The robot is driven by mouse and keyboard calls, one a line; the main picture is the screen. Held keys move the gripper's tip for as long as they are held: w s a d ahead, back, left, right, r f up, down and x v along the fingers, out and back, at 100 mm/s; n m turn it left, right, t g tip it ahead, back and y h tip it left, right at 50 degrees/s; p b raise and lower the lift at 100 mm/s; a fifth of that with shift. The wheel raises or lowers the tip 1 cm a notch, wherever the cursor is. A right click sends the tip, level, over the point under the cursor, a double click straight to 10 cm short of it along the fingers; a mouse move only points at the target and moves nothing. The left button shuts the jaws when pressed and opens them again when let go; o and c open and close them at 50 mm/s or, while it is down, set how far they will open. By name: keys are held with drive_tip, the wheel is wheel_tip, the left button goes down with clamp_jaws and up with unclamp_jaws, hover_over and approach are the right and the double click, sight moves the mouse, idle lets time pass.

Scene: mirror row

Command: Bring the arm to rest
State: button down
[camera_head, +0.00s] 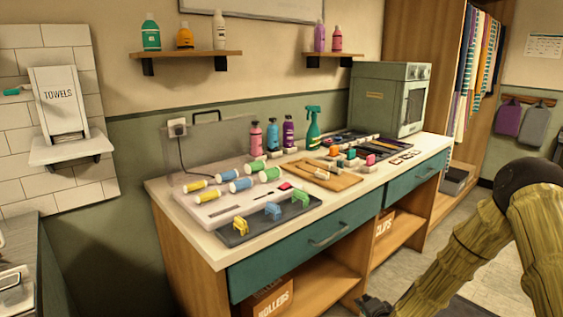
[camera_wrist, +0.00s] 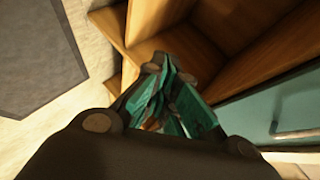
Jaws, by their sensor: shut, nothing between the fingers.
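My arm (camera_head: 450,250) is yellow-brown with a dark joint and comes in from the right side of the head view, bent down toward the floor in front of the counter. Only a dark part of my gripper shows at the bottom edge there. In the wrist view my gripper (camera_wrist: 165,85) is shut and empty, its teal and dark fingers close together. Behind it are wooden shelf boards (camera_wrist: 180,40) under the counter, and a teal drawer front (camera_wrist: 275,105) lies to the right. The fingertips appear apart from these, but the exact gap cannot be told.
The counter (camera_head: 222,252) holds rollers, clips on a dark tray (camera_head: 268,222), bottles and a green cabinet (camera_head: 390,98). Drawer handles (camera_head: 328,236) stick out in front. Boxes (camera_head: 270,300) sit on the lower shelves. The floor (camera_head: 420,235) before the counter looks clear.

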drive_tip(key=s+a+f+n+g, duration=0.25)
drive_tip(key=s+f, duration=0.25)
drive_tip(key=s, duration=0.5)
drive_tip(key=s+a+f+n+g, duration=0.25)
drive_tip(key=s+f, duration=0.25)
drive_tip(key=s, duration=0.5)
drive_tip(key=s+a+f+n+g, duration=0.2)
drive_tip(key=s+f+n+g, duration=0.15)
drive_tip(key=s, duration=0.75)
drive_tip(key=s+d+n+g, duration=0.2)
drive_tip(key=s+n+g, duration=0.2)
drive_tip(key=s, duration=1.5)
wheel_tip(320, 180, up, 16)
drive_tip(key=h+p, duration=0.1)
drive_tip(key=p, duration=1.5)
drive_tip(key=shift+s+a, duration=0.15)
drive_tip(key=shift+s, duration=0.1)
drive_tip(key=shift+s+f+m, duration=0.1)
drive_tip(key=shift+f+m, duration=0.05)
drive_tip(key=shift+m, duration=0.1)
